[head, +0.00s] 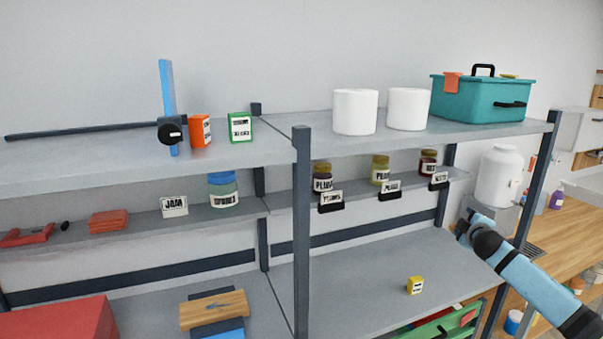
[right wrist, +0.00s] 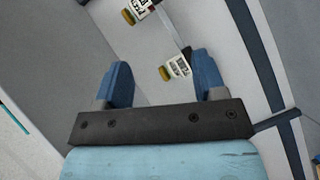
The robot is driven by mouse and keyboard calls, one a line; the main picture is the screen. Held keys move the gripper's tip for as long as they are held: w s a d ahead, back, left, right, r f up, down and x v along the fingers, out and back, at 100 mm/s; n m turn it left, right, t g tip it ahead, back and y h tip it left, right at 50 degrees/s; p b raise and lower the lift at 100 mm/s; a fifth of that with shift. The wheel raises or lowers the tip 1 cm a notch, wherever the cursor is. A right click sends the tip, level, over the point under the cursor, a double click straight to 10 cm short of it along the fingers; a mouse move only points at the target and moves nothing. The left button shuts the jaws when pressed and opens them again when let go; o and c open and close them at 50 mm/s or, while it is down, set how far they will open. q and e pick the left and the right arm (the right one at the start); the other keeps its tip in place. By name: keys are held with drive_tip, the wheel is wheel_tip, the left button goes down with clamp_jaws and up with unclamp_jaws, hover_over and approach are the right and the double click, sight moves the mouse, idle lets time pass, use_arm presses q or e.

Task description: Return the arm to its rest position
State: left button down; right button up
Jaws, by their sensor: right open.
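My right arm comes in from the lower right in the head view. Its gripper (head: 468,224) is beside the right end of the shelving, in front of the right post and over the lower shelf (head: 375,270). In the right wrist view the two blue fingers of this gripper (right wrist: 162,75) are spread apart. Nothing is held between them. Beyond the fingers are a white label (right wrist: 178,66) and another label (right wrist: 142,8), each next to a small yellowish piece, apart from the fingers. My left gripper is not in view.
Shelving posts (head: 302,230) stand close by. Labelled jars (head: 380,170) line the middle shelf. White canisters (head: 355,110) and a teal toolbox (head: 480,97) stand on top. A wooden counter (head: 560,235) is at right.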

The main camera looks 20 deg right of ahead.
drive_tip(key=s+a+f+m+y, duration=0.1)
drive_tip(key=s+a+f+y, duration=0.4)
drive_tip(key=a+f, duration=0.9)
drive_tip(key=s+a+f+y, duration=0.3)
drive_tip(key=s+a+f, duration=0.3)
drive_tip(key=a+f, duration=0.7)
drive_tip(key=s+a+f+m+g+y, duration=0.1)
drive_tip(key=s+a+f, duration=0.1)
drive_tip(key=s+a, duration=0.8)
drive_tip(key=s+a+f+m+g+y, duration=0.1)
drive_tip(key=s+a+f+m+y, duration=0.1)
drive_tip(key=s+a, duration=0.9)
drive_tip(key=a, duration=0.5)
drive_tip(key=shift+s+a+f+g+y, duration=0.2)
drive_tip(key=shift+s+a+g+y, duration=0.05)
drive_tip(key=shift+a+g+y, duration=0.05)
